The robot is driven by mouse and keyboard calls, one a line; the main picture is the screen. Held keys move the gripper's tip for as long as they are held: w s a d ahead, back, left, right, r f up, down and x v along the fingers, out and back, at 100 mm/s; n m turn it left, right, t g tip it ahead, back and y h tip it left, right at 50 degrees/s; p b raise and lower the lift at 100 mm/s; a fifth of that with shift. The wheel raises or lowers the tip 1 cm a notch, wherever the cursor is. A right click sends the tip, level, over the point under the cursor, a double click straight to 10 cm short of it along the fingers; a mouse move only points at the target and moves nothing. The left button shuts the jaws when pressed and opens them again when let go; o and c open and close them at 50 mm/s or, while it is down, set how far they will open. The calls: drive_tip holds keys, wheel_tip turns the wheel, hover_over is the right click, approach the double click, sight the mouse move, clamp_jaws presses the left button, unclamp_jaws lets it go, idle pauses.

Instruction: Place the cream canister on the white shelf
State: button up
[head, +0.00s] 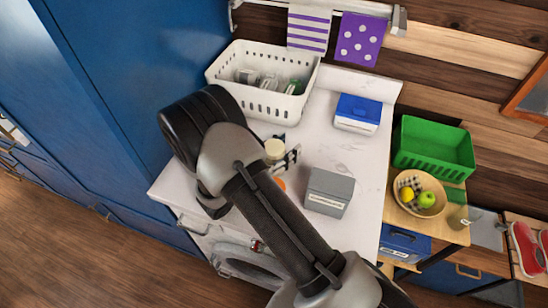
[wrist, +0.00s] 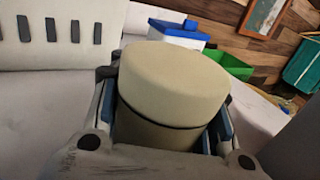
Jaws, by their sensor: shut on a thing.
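The cream canister (wrist: 174,82) fills the middle of the wrist view, with a wide round lid and a dark seam below it. My gripper (wrist: 168,118) is shut on it, one finger on each side. In the head view the canister's pale top (head: 274,147) shows just beyond my arm, over the white counter (head: 325,145). My gripper (head: 288,160) is partly hidden there by my arm. I cannot tell whether the canister's base touches the counter. I cannot make out with certainty which surface is the white shelf.
A white basket (head: 262,80) with several items stands at the back left of the counter. A blue-lidded box (head: 358,112) and a grey box (head: 329,192) stand to the right. A green crate (head: 434,148) and a fruit bowl (head: 418,195) are farther right. A tall blue cabinet (head: 140,70) borders the left.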

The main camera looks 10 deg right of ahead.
drive_tip(key=c, duration=0.6)
clamp_jaws()
